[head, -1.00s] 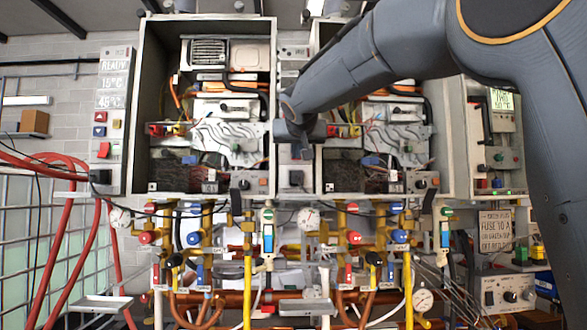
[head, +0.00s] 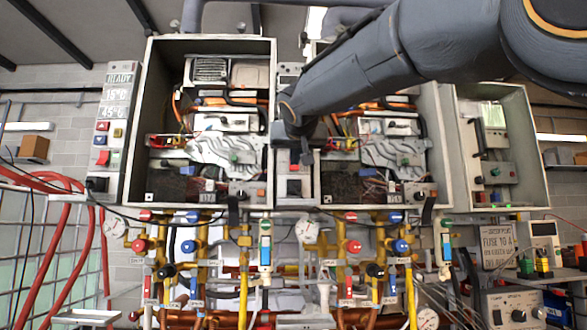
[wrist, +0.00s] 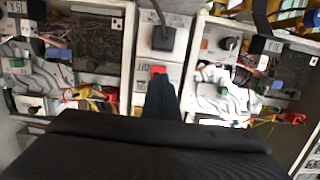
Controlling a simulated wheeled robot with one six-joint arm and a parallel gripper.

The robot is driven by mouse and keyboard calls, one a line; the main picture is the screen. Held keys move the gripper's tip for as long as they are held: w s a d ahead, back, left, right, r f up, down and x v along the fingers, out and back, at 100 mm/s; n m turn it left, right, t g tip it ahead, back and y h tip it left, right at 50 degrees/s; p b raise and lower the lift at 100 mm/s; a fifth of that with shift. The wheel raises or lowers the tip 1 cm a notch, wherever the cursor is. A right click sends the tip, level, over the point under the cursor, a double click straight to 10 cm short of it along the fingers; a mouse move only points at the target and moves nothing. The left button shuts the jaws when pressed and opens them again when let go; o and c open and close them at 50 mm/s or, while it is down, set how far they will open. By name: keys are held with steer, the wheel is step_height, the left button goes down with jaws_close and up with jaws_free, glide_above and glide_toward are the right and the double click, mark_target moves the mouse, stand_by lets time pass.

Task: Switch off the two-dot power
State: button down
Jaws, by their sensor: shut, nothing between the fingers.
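Open cabinets with wiring flank the middle panel: left (head: 155,80) and right (head: 437,150). Brass pipes, gauges and valves (head: 353,246) crowd the space below.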

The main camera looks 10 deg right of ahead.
steer(key=s+b, duration=0.1)
steer(key=s, duration=0.8)
steer(key=shift+a, duration=0.35)
steer(key=s+a+f+n+g, duration=0.1)
steer(key=s+f+g, duration=0.25)
steer(key=f, duration=1.15)
steer(key=s+f+n+g+y, duration=0.1)
steer(key=s+f+g, duration=0.3)
steer(key=f, duration=1)
steer(key=s+a+f+n+g, duration=0.1)
steer(key=s+f+g, duration=0.35)
steer(key=f, duration=1.05)
steer(key=s+f+n+g+y, duration=0.1)
steer(key=s+f+g, duration=0.1)
steer(key=s+f, duration=0.7)
steer(key=s+f+g, duration=0.2)
steer(key=s+f, duration=0.4)
steer(key=s, duration=0.5)
steer(key=d+r+m+p, duration=0.3)
steer(key=d+r+p, duration=0.7)
steer(key=p, duration=0.9)
steer(key=shift+w+r+h, duration=0.15)
steer(key=shift+w+h, duration=0.1)
steer(key=shift+h, duration=0.05)
